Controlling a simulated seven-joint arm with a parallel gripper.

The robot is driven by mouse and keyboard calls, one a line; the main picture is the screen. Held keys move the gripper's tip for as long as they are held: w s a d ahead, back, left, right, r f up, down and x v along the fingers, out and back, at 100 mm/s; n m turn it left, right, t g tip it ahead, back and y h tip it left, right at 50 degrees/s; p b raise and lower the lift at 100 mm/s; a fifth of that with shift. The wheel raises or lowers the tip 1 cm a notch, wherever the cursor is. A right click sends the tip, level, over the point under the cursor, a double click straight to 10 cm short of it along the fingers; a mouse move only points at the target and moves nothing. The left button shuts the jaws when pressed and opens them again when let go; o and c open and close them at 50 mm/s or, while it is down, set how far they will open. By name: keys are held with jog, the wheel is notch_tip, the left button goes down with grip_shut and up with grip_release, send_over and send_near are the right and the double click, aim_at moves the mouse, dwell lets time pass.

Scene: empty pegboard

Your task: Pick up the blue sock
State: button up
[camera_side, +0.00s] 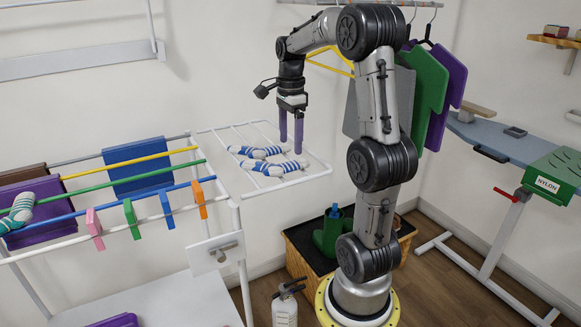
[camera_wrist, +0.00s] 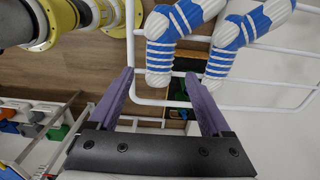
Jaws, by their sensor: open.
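Two white socks with blue stripes lie side by side on a white wire shelf (camera_side: 316,174). My gripper (camera_side: 291,146) points down with purple fingers at the right end of the socks.
A drying rack with coloured bars (camera_side: 130,163) stands left of the shelf, with a green-striped sock (camera_side: 20,210) and clothes pegs. Green and purple shirts (camera_side: 428,80) hang behind my arm. An ironing board (camera_side: 500,138) is at the right.

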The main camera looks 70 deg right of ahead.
aim_at(290, 163)
jog(key=shift+f, duration=3.4)
jog(key=shift+c, duration=0.4)
jog(key=c, duration=0.8)
notch_tip(290, 163, up, 9)
jog(key=shift+r, duration=0.1)
jog(key=shift+c, duration=0.3)
